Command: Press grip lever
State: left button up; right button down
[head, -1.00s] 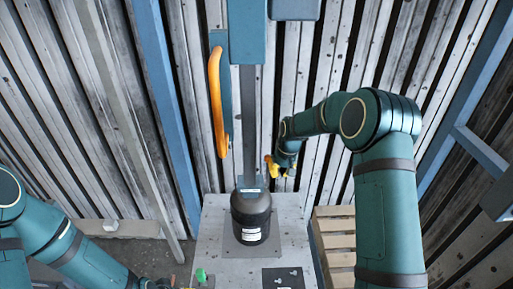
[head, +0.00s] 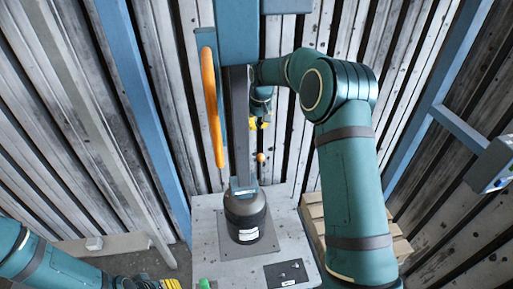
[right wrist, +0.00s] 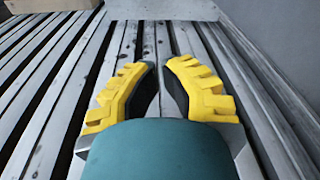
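A long orange handle (head: 211,108) stands upright on the left side of the teal column, at the top middle of the head view. It may be the grip lever; I cannot tell for sure. A small orange knob (head: 261,157) shows to the right of the column's grey bar. My right gripper (head: 258,124) is behind and right of that bar, above the knob and apart from the orange handle. In the right wrist view its yellow-and-black fingers (right wrist: 162,72) have a narrow empty gap between them. My left gripper (head: 160,285) is cut off at the bottom edge.
A black cylinder (head: 245,218) stands on a grey metal table (head: 208,255) under the bar. A dark plate (head: 286,273) lies at the table's front right. A wooden pallet (head: 313,212) is behind my right arm. Slatted walls and blue posts (head: 145,110) surround the place.

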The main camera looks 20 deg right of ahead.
jog(key=shift+s, duration=0.1)
notch_tip(320, 180, down, 9)
jog(key=s, duration=0.2)
jog(key=shift+s+a, duration=0.15)
jog(key=shift+a, duration=0.1)
dwell(0.4)
jog(key=shift+b, duration=0.3)
